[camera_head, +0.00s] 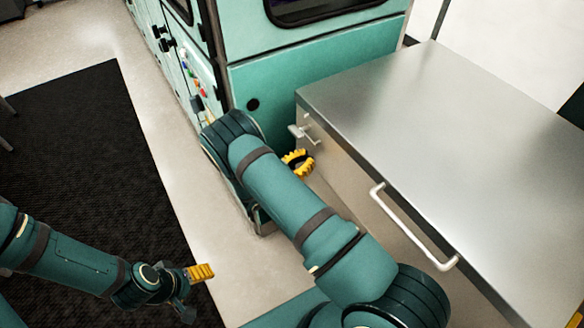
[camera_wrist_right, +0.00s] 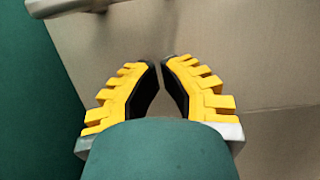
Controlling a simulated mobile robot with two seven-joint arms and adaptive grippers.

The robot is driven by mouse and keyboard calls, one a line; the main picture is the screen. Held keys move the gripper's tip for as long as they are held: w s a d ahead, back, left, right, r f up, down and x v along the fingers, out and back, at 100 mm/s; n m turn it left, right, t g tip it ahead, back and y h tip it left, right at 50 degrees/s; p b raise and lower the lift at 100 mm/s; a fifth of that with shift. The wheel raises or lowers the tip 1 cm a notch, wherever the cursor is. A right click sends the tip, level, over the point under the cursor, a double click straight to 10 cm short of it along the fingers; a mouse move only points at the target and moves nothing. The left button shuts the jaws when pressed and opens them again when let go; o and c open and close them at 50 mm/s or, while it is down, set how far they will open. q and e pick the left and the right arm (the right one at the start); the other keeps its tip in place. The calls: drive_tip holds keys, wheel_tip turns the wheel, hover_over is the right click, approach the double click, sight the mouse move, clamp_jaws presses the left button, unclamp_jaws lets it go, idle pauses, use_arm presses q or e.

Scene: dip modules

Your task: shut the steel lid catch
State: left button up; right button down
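The steel lid catch (camera_head: 303,131) is a small pale metal lever on the front face of the steel box, just under the lid's left corner. It sticks out from the face. A metal bar that looks like the catch (camera_wrist_right: 70,6) is cut off by the top edge of the right wrist view. My right gripper (camera_head: 298,158) is just below the catch and apart from it. Its yellow fingers (camera_wrist_right: 162,64) have their tips close together with nothing between them. My left gripper (camera_head: 193,292) is far off at lower left, its fingers apart and empty.
The brushed steel lid (camera_head: 450,140) lies flat, with a pale bar handle (camera_head: 410,228) along its front. A teal cabinet (camera_head: 310,70) stands close behind and left of the box. Pale floor (camera_head: 165,170) and a dark mat (camera_head: 80,170) are clear at left.

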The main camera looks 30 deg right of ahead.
sight(304, 135)
drive_tip(key=shift+d+r, duration=0.1)
drive_tip(key=shift+r, duration=1.9)
drive_tip(key=shift+r+p, duration=0.1)
drive_tip(key=shift+p, duration=0.2)
drive_tip(key=shift+r+n, duration=0.1)
drive_tip(key=shift+n, duration=0.4)
